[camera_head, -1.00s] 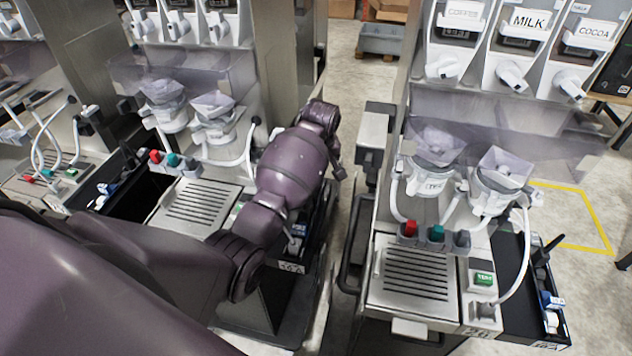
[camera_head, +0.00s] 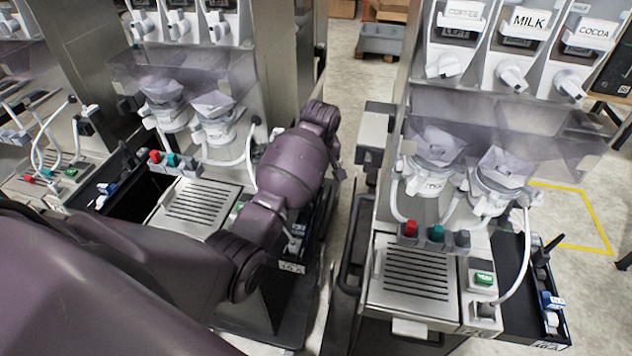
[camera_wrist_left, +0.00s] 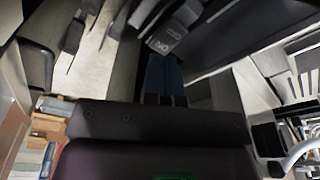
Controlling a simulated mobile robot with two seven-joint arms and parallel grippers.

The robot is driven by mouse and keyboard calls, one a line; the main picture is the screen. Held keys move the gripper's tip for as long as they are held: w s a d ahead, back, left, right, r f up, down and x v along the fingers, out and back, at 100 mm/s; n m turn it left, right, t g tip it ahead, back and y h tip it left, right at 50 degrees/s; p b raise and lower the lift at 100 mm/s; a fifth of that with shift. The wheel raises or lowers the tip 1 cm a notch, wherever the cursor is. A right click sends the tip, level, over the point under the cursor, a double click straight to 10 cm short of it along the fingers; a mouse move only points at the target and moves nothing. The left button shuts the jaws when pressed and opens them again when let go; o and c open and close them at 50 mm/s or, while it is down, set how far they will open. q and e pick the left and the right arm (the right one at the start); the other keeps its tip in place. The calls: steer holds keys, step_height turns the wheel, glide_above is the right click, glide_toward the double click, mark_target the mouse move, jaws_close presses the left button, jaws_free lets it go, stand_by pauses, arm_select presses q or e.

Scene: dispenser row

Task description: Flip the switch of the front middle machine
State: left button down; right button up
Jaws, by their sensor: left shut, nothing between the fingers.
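The middle machine (camera_head: 190,75) stands left of centre in the head view, with a metal drip grille (camera_head: 197,208) and red, green and grey buttons (camera_head: 172,162). My left arm lies across its right part, and its switch cannot be made out there. My left gripper is hidden behind the arm in the head view. In the left wrist view the gripper (camera_wrist_left: 165,90) is shut and empty, close to a dark panel. A small grey plate with blurred lettering (camera_wrist_left: 165,38) lies just beyond the fingers; I cannot tell whether it is the switch. My right gripper is not in view.
Another machine (camera_head: 415,275) stands to the right, with a grille, coloured buttons and coffee, milk and cocoa dispensers above. A third machine (camera_head: 40,170) is at the far left. A strip of bare floor (camera_head: 355,75) runs between the middle and right machines.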

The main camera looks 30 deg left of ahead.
arm_select(q)
steer(key=shift+f, duration=1.15)
stand_by(0.7)
steer(key=shift+s, duration=0.1)
steer(key=shift+r, duration=3.55)
steer(key=shift+f, duration=0.1)
